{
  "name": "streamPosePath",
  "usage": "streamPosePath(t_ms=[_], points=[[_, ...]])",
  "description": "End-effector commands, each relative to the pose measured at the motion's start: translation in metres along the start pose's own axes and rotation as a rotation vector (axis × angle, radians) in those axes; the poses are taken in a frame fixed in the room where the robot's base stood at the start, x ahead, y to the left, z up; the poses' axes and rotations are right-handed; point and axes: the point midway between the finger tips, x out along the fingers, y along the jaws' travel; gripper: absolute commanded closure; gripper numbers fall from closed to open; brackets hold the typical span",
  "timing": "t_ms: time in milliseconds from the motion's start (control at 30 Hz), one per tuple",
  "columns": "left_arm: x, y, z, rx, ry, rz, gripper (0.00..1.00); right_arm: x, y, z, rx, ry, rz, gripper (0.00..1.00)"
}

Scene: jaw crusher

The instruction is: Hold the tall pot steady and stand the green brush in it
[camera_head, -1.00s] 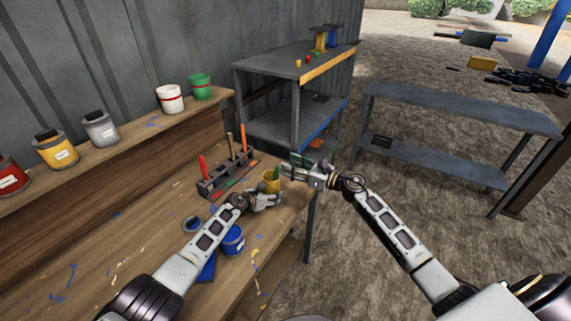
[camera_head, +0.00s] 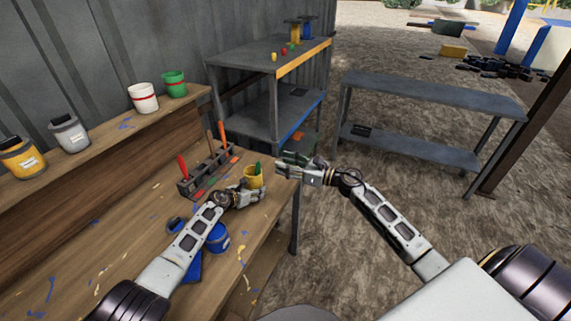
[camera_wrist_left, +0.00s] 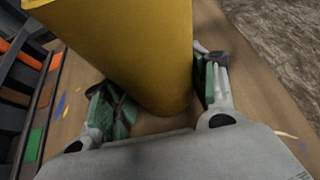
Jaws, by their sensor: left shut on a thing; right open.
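The tall yellow pot (camera_head: 252,180) stands near the far right corner of the wooden bench. The green brush (camera_head: 258,167) pokes up from the pot's mouth at its right side; its lower part is hidden inside. My left gripper (camera_head: 258,193) is shut on the pot low down. In the left wrist view the pot (camera_wrist_left: 150,45) fills the space between the green-padded fingers, and the brush does not show. My right gripper (camera_head: 281,165) is open and empty, just right of the pot and apart from the brush.
A dark tool rack (camera_head: 207,172) with upright tools stands left of the pot. A blue can (camera_head: 218,238) sits by my left forearm. Paint cans, including a green one (camera_head: 174,83), line the back shelf. A grey metal shelf unit (camera_head: 255,60) stands behind the bench.

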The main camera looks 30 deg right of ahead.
Motion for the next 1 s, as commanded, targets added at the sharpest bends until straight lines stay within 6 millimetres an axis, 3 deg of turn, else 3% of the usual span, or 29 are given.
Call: streamPosePath(t_ms=[467,500,700,1000], points=[[0.0001,-0.0002,0.0,0.0,0.0,0.0,0.56,0.0001,-0.0001,-0.0001,0.0,0.0,0.0,0.55],[0.0001,-0.0002,0.0,0.0,0.0,0.0,0.41,0.0001,-0.0001,-0.0001,0.0,0.0,0.0,0.55],[0.0001,-0.0002,0.0,0.0,0.0,0.0,0.17,0.0001,-0.0001,-0.0001,0.0,0.0,0.0,0.55],[0.0,-0.0001,0.0001,0.0,0.0,0.0,0.17,0.0001,0.0,-0.0001,0.0,0.0,0.0,0.55]])
